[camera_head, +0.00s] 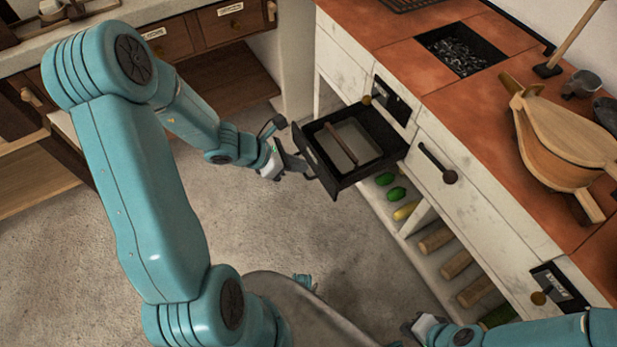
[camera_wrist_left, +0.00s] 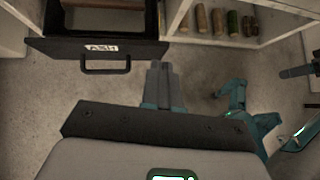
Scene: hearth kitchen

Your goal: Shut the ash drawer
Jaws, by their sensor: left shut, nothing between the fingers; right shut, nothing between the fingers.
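The black ash drawer (camera_head: 318,168) is pulled out of the white counter front, with a wooden-handled item lying inside it. In the left wrist view its front panel (camera_wrist_left: 62,47) shows an ASH label and a black bar handle (camera_wrist_left: 105,71). My left gripper (camera_head: 303,166) is shut and empty, close in front of the drawer front. In the left wrist view its fingertips (camera_wrist_left: 160,70) are right of the handle, near the panel's right end; I cannot tell whether they touch. My right gripper (camera_head: 409,326) is shut and empty at the lower edge, away from the drawer.
A shelf below the drawer holds green and yellow vegetables (camera_head: 397,194) and several logs (camera_head: 456,265). Bellows (camera_head: 560,140) lie on the terracotta counter top, right of an ash-filled opening (camera_head: 460,52). Wooden drawers (camera_head: 232,22) stand at the back left. The floor between is clear.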

